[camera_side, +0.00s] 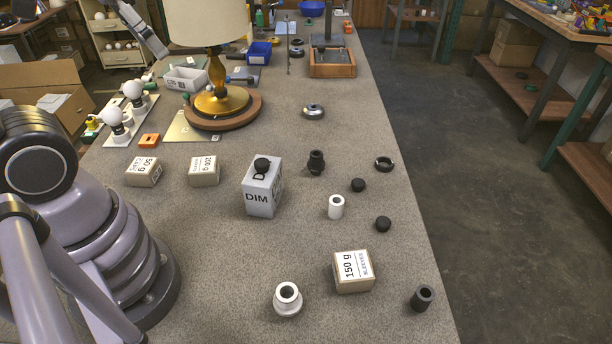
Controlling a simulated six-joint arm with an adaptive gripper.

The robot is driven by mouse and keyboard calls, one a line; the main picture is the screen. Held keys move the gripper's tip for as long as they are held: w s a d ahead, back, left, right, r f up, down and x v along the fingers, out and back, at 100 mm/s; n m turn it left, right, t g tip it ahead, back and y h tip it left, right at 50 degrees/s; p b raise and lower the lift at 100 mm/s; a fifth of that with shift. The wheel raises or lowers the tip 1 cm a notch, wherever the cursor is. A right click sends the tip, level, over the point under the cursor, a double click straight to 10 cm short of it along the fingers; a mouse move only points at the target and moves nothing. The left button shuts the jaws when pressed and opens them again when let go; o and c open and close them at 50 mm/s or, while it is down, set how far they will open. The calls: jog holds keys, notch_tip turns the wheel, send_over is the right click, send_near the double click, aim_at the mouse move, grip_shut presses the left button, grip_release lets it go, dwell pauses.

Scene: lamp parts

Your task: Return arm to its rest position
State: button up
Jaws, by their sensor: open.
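My arm's base and links fill the left edge and lower left corner. A lamp with a cream shade (207,22) and brass body (219,98) stands upright on a round wooden base at the back left. A white box marked DIM (260,196) stands mid-table with a black knob (262,163) on top.
Boxes marked 50 g (143,172), 200 g (204,171) and 150 g (352,272) stand on the table (210,265). A white ring-topped part (288,299), white sleeve (336,207), black socket (316,161) and dark sleeve (422,298) stand apart. The front-left centre is clear.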

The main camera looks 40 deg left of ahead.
jog(key=s, duration=0.2)
jog(key=s+n+t, duration=0.1)
jog(key=shift+s+r, duration=0.35)
jog(key=shift+r, duration=0.05)
dwell(0.9)
jog(key=o, duration=0.3)
jog(key=shift+w+a, duration=0.1)
jog(key=shift+w, duration=0.1)
jog(key=o, duration=0.5)
jog(key=w+g, duration=0.1)
jog(key=w+a+m+g, duration=0.1)
jog(key=w, duration=0.1)
jog(key=w+f+m+g+y, duration=0.1)
jog(key=shift+w+a, duration=0.2)
jog(key=shift+w, duration=0.2)
jog(key=shift+c, duration=0.2)
jog(key=w+a+f+m+g+y, duration=0.4)
jog(key=w+f+m+g+y, duration=0.3)
jog(key=w+f, duration=0.8)
jog(key=s+a+f+m+g+h, duration=0.1)
jog(key=s+a+f, duration=0.4)
jog(key=f, duration=0.3)
jog(key=shift+s+a+f, duration=0.2)
jog(key=shift+a, duration=0.15)
